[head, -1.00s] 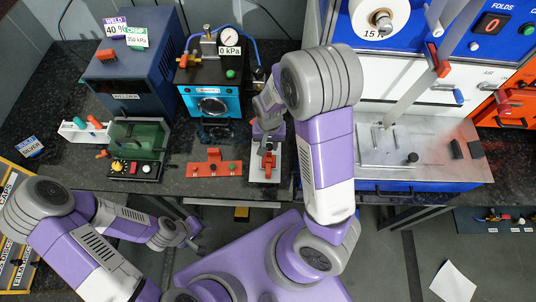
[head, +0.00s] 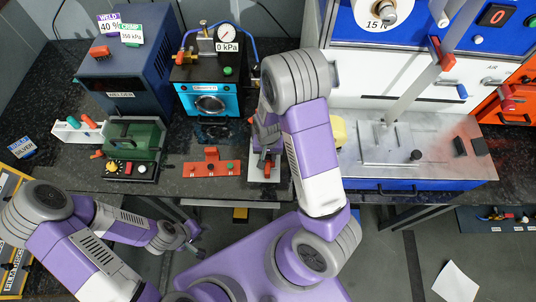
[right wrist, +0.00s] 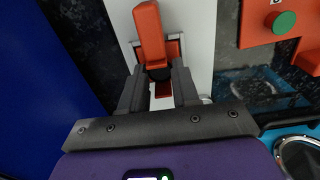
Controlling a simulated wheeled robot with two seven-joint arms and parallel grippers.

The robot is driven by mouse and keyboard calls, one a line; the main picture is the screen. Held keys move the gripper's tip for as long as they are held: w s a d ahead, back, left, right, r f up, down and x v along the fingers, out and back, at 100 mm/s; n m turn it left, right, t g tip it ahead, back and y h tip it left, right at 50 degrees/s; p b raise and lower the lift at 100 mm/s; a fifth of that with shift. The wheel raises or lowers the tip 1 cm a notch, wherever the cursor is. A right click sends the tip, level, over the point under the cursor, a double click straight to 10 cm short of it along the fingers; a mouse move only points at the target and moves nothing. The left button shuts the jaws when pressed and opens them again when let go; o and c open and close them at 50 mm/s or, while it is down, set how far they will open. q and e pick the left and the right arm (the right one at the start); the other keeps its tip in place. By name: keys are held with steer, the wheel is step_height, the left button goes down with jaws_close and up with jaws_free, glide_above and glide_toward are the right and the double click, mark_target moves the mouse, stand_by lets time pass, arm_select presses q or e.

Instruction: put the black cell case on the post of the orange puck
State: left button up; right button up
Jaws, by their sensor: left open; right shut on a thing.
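In the head view my right gripper (head: 266,150) is over the same plate, partly hidden by my arm. My left gripper (head: 192,240) is open and empty, low on the left, off the bench.
An orange-red button panel (head: 209,167) lies left of the plate. A green-lidded device (head: 134,138), a dark blue welder (head: 125,75) and a cyan gauge machine (head: 208,95) stand at the left and back. A metal work surface (head: 440,165) is at the right.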

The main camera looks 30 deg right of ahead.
mark_target(268, 158)
steer(key=o, duration=0.7)
steer(key=shift+f, duration=0.1)
steer(key=shift+r, duration=0.2)
step_height(268, 158, up, 12)
steer(key=p, duration=0.3)
steer(key=shift+p, duration=0.3)
